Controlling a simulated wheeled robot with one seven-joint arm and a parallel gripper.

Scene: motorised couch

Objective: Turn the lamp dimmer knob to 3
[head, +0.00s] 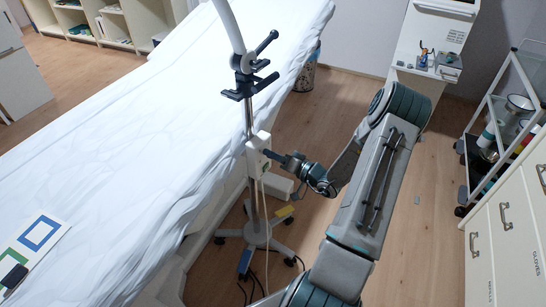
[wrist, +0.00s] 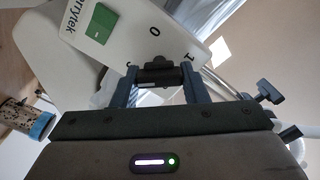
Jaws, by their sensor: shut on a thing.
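The lamp's control box (head: 256,160) is white and is mounted on the pole of the floor lamp (head: 249,118) beside the couch. In the wrist view the box face (wrist: 130,30) shows a green square, part of a brand name and the marks 0 and 1. Another mark at the left is partly hidden. The dark dimmer knob (wrist: 157,73) sits between the two fingers of my gripper (wrist: 158,82), which is shut on it. In the head view my gripper (head: 270,155) reaches the box from the right. I cannot tell which mark the knob points to.
The couch (head: 120,110) with a white sheet lies left of the lamp. The lamp's wheeled base (head: 257,235) and cables are on the floor below. A trolley (head: 500,110) and drawers (head: 508,230) stand at the right. Open floor lies around my arm.

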